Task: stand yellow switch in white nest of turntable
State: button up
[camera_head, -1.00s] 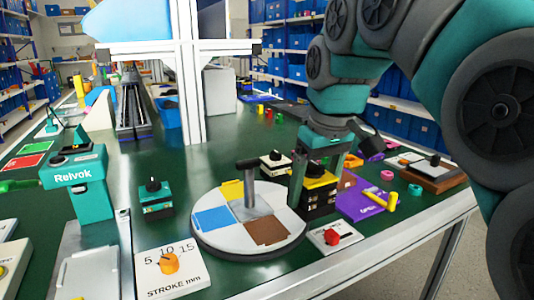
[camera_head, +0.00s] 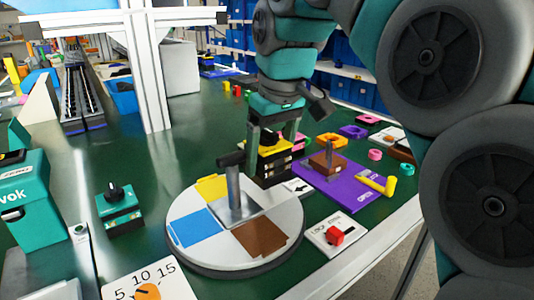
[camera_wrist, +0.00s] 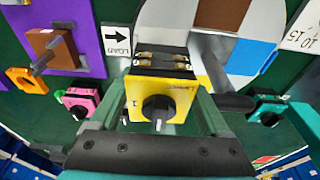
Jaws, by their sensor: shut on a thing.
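The yellow switch (camera_head: 268,157) has a yellow top plate, a black knob and a black body below. It also shows in the wrist view (camera_wrist: 172,96). My gripper (camera_wrist: 163,104) is shut on it, one finger on each side, with the switch upright. It is beside the far right edge of the turntable (camera_head: 186,246); I cannot tell if it touches the table. The round grey turntable has yellow, blue, brown and pale areas and a central post with a black handle (camera_head: 230,159). The pale nest (camera_head: 252,211) is partly hidden behind the post and looks empty.
A purple board (camera_head: 340,190) with a brown block and yellow handle lies right of the switch. A red-knob plate (camera_head: 335,235) is at the turntable's front right. A teal switch (camera_head: 119,210) stands to the left. A white frame post (camera_head: 150,80) rises behind.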

aim_at(271, 173)
jog(key=shift+f+b, duration=0.85)
jog(key=shift+f, duration=0.85)
jog(key=shift+s+d+r+p, duration=0.1)
jog(key=shift+r+p, duration=0.25)
jog(key=shift+r, duration=0.15)
jog(key=shift+s+d+r+p, duration=0.1)
jog(key=shift+r+p, duration=0.2)
jog(key=shift+r, duration=0.15)
jog(key=shift+f+b, duration=0.45)
jog(key=shift+f, duration=0.55)
dwell(0.3)
jog(key=o, duration=1.1)
jog(key=shift+r, duration=0.1)
